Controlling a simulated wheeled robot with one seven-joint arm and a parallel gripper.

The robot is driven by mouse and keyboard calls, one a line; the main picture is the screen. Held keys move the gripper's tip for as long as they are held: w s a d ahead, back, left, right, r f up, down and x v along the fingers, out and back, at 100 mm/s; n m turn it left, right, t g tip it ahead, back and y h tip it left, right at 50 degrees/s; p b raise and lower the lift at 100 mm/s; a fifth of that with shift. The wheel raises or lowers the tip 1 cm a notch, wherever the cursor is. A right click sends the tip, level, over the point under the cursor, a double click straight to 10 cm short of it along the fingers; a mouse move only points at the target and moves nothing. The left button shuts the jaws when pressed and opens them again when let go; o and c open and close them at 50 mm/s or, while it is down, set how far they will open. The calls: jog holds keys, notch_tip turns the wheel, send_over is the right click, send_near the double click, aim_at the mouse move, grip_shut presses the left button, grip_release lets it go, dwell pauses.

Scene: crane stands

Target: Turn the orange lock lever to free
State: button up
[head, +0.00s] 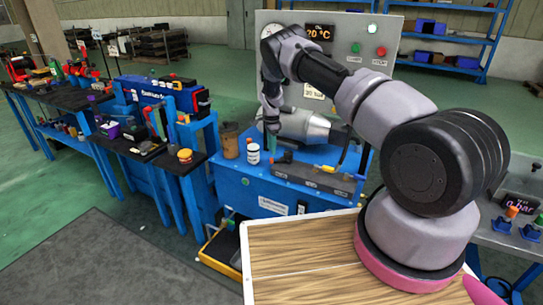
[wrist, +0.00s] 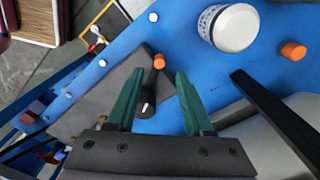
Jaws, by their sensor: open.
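My gripper (wrist: 160,74) is open, its two green fingers apart and nothing held between them. A small orange round-topped piece (wrist: 159,62) shows between the fingertips in the wrist view, at the corner of a dark grey plate (wrist: 95,108). A black knob with a white mark (wrist: 147,108) lies between the fingers, nearer the palm. Another orange piece (wrist: 293,50) stands on the blue bench top at the right. I cannot tell which orange piece is the lock lever. In the head view my gripper (head: 273,138) hangs over the blue bench (head: 257,190); the lever is not clear there.
A white jar (wrist: 228,27) stands on the bench beside my gripper; it also shows in the head view (head: 253,153). A grey metal cylinder (head: 303,126) lies behind. A dark bar (wrist: 275,115) crosses the wrist view's right side. Cluttered tables (head: 150,140) stand left.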

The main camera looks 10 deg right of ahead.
notch_tip(320, 180, up, 5)
jog(key=shift+f, duration=0.1)
dwell(0.3)
jog(key=s+d+r+n+t+y, duration=0.15)
jog(key=s+r, duration=0.25)
jog(key=r, duration=0.8)
jog(key=s+d+r+n+t, duration=0.1)
jog(key=s+d+r, duration=0.2)
jog(key=r, duration=0.9)
jog(key=s+d+r+n+t+y, duration=0.15)
jog(key=s+r, duration=0.25)
jog(key=r, duration=0.9)
jog(key=s+d+r+n, duration=0.1)
jog(key=s+r+n, duration=0.1)
jog(key=s+r, duration=0.5)
jog(key=s+d+r+n, duration=0.1)
jog(key=s+r, duration=0.3)
jog(key=s, duration=0.5)
jog(key=s+d+n+t+h, duration=0.1)
jog(key=s+n+t, duration=0.2)
jog(key=s, duration=1.7)
jog(key=shift+d+n, duration=0.15)
jog(key=shift+n, duration=0.75)
